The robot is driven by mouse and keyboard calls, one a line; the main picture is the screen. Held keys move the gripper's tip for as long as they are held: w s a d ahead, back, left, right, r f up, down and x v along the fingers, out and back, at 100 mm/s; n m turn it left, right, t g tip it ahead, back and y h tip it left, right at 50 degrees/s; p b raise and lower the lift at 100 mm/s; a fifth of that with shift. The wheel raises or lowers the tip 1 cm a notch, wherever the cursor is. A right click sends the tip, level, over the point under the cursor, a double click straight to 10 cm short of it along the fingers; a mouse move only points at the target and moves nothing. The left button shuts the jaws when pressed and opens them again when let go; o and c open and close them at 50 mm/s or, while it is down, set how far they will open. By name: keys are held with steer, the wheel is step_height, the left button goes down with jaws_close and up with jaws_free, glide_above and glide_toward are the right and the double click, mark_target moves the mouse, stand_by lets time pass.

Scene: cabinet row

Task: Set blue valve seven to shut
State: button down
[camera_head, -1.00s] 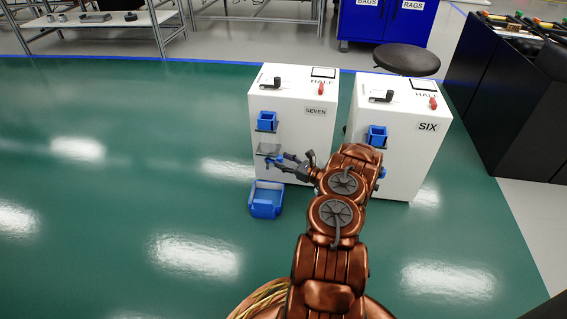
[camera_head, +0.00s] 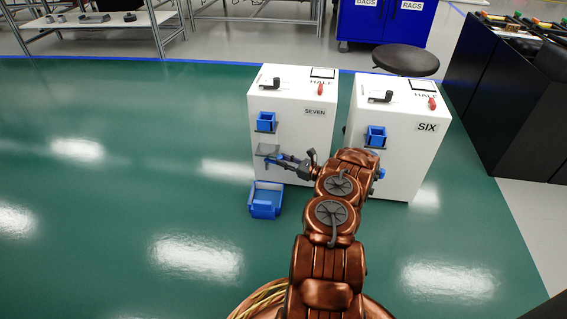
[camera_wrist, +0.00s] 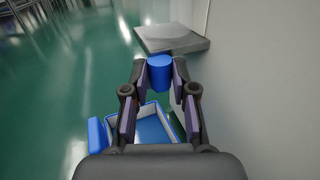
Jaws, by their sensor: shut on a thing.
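The white cabinet marked SEVEN (camera_head: 290,140) stands left of the cabinet marked SIX. My gripper (camera_head: 284,160) is at its lower front, below the blue box on that face. In the wrist view my gripper (camera_wrist: 160,72) is shut on a blue round piece (camera_wrist: 160,66), which sits between the fingertips. I take this piece for the blue valve, but its base and any position marks are hidden. A grey shelf plate (camera_wrist: 175,40) lies just beyond it.
A blue open bin (camera_head: 265,203) lies on the floor below my gripper; it also shows in the wrist view (camera_wrist: 150,128). The cabinet marked SIX (camera_head: 405,150) stands close on the right, near my arm. Green floor at left is clear.

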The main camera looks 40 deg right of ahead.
steer(key=shift+w+d+n+y, duration=0.1)
steer(key=shift+n+y, duration=0.2)
steer(key=shift+y, duration=0.2)
steer(key=c, duration=0.9)
jaws_free()
steer(key=v, duration=1.2)
steer(key=shift+r, duration=0.15)
steer(key=shift+c, duration=0.2)
